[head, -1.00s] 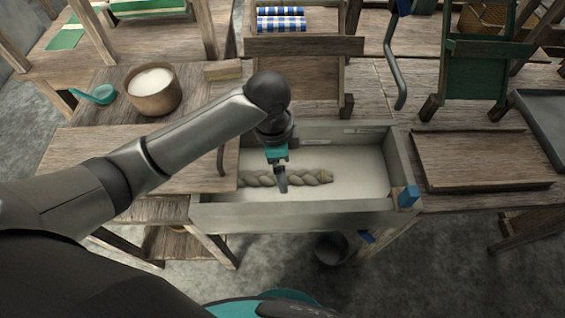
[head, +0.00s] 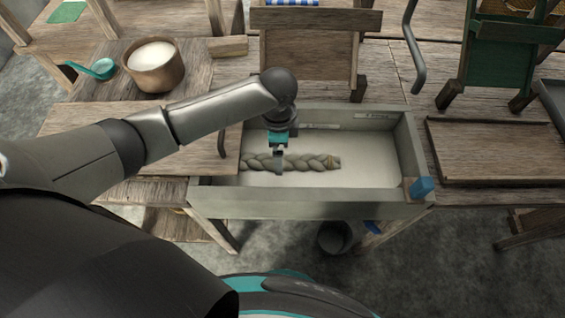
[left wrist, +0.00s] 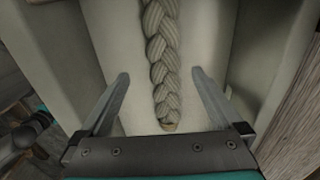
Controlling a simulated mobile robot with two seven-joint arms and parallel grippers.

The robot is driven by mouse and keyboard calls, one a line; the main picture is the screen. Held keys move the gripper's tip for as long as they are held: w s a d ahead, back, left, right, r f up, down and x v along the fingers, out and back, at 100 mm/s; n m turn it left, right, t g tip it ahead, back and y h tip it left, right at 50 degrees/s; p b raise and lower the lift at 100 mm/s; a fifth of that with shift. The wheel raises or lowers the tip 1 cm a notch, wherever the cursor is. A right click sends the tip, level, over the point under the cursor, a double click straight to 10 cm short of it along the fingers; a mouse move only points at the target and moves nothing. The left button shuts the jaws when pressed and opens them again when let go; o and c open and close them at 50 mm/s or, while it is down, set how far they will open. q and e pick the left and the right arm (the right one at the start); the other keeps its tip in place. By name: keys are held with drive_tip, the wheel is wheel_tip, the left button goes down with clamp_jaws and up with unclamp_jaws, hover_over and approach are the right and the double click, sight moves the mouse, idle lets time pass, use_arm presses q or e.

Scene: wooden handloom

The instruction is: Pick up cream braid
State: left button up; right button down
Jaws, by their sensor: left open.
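The cream braid (head: 312,162) lies flat on the pale floor of a grey wooden trough (head: 310,199), running left to right, with a tied end at the right. My left gripper (head: 279,168) is over the braid, pointing down, and hides a small part of it. In the left wrist view the braid (left wrist: 163,62) runs lengthwise between the two open fingers of my left gripper (left wrist: 160,82), with space on both sides. I cannot tell the exact height of the fingertips above it. My right gripper is not in view.
The trough walls surround the braid, with a blue piece (head: 421,188) at the front right corner. A wooden board (head: 140,150) lies beside the trough at left. A wooden tray (head: 490,150) is at right.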

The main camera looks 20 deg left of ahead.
use_arm(q)
drive_tip(key=f, duration=0.1)
drive_tip(key=f+b, duration=0.1)
drive_tip(key=f, duration=0.3)
drive_tip(key=shift+w+b, duration=0.3)
drive_tip(key=shift+b, duration=0.1)
drive_tip(key=shift+r, duration=0.1)
clamp_jaws()
idle(0.4)
